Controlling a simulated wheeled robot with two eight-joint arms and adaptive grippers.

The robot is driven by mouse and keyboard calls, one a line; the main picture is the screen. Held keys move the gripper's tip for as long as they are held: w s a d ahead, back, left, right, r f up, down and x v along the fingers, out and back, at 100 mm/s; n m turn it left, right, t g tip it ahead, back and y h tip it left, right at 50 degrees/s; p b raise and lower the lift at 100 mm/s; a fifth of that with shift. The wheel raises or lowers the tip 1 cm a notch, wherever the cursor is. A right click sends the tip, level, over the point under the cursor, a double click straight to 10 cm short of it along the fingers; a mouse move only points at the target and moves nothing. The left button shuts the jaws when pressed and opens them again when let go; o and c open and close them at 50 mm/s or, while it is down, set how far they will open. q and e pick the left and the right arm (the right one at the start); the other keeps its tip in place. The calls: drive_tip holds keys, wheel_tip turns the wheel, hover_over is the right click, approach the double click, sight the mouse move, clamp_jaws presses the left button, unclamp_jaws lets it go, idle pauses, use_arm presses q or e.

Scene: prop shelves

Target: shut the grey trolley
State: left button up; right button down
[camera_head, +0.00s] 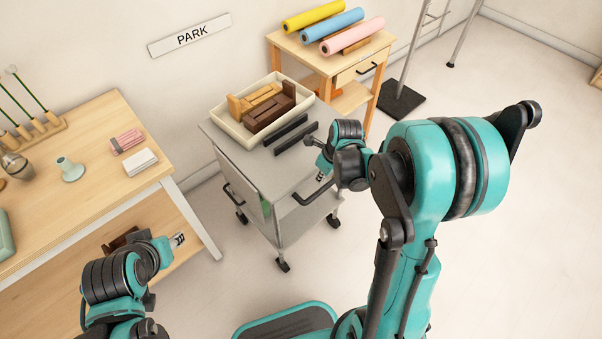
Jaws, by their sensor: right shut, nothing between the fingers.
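The grey trolley (287,172) stands on wheels in the middle of the camera_head view. A panel (238,178) with a dark handle (233,196) is on its left side. A narrow gap with something green (266,208) shows at that panel's near edge, so it looks ajar. Another dark handle (315,193) is on the trolley's near right side. My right gripper (321,175) is shut and empty, close to this handle; I cannot tell whether it touches. My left gripper (179,240) is by the wooden table's lower shelf, apart from the trolley; its finger opening is unclear.
A cream tray (237,131) of wooden blocks and two dark bars (291,134) lie on the trolley. A wooden table (90,190) stands left, and a small table (285,46) with coloured rolls behind. A PARK sign (190,35) hangs on the wall.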

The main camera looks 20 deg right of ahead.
drive_tip(key=shift+w+f+m, duration=0.3)
drive_tip(key=b+x, duration=0.4)
drive_tip(key=x, duration=0.5)
drive_tip(key=shift+f+b, duration=0.4)
use_arm(q)
wheel_tip(320, 180, down, 5)
drive_tip(key=shift+r, duration=0.15)
drive_tip(key=shift+a, duration=0.1)
use_arm(e)
drive_tip(key=shift+w, duration=0.15)
